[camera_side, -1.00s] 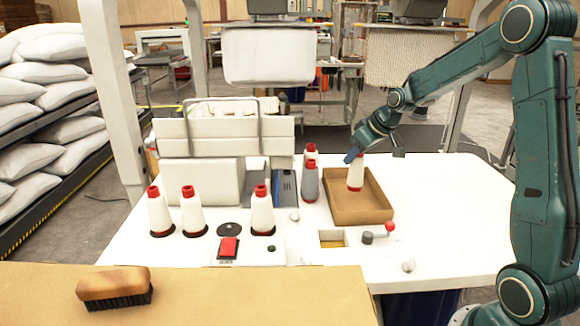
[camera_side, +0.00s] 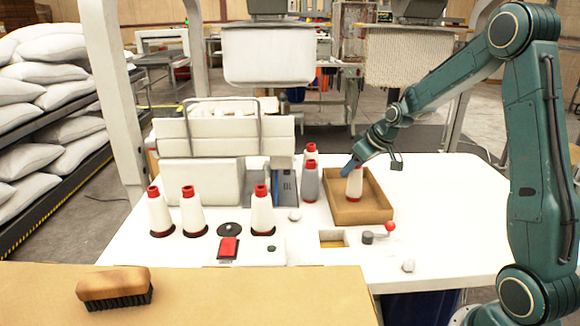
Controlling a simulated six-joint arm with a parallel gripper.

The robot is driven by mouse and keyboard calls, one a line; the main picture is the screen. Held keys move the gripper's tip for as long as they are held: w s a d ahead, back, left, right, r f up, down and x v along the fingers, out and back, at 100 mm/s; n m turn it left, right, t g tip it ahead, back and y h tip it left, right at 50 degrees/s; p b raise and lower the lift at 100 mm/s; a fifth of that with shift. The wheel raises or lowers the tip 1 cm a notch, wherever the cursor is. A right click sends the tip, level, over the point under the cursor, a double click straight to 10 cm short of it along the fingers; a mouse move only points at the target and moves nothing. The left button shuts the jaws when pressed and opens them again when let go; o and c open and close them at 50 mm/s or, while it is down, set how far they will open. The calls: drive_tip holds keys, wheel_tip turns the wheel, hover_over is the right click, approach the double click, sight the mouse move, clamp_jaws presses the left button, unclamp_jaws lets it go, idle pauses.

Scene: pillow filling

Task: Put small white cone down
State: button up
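The small white cone (camera_side: 354,184) is upright, low inside the shallow brown cardboard box (camera_side: 360,216) on the right of the white table. Its lower end looks to be at or very near the box floor; I cannot tell if it touches. My gripper (camera_side: 350,168) reaches in from the upper right, with its blue finger against the cone's top. It appears shut on the cone there. The other finger is hard to see.
White cones with red tops (camera_side: 160,212) stand at the table's left. A grey cone (camera_side: 307,183) stands just left of the box. A red-knobbed lever (camera_side: 388,227) is in front of the box. A brush (camera_side: 115,288) lies at the front left. The table right of the box is clear.

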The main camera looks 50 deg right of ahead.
drive_tip(key=shift+r, duration=0.1)
drive_tip(key=shift+r, duration=0.15)
drive_tip(key=v, duration=1.2)
idle(0.6)
drive_tip(key=s+a+r, duration=0.2)
drive_tip(key=s+a, duration=0.2)
drive_tip(key=a, duration=0.3)
drive_tip(key=s+a+r, duration=0.2)
drive_tip(key=s+a, duration=0.3)
drive_tip(key=a, duration=0.3)
drive_tip(key=s+a+f+g, duration=0.1)
drive_tip(key=s+a+f, duration=0.1)
drive_tip(key=s+a, duration=0.4)
drive_tip(key=s, duration=0.5)
drive_tip(key=shift+s+f, duration=0.25)
drive_tip(key=shift+s, duration=0.1)
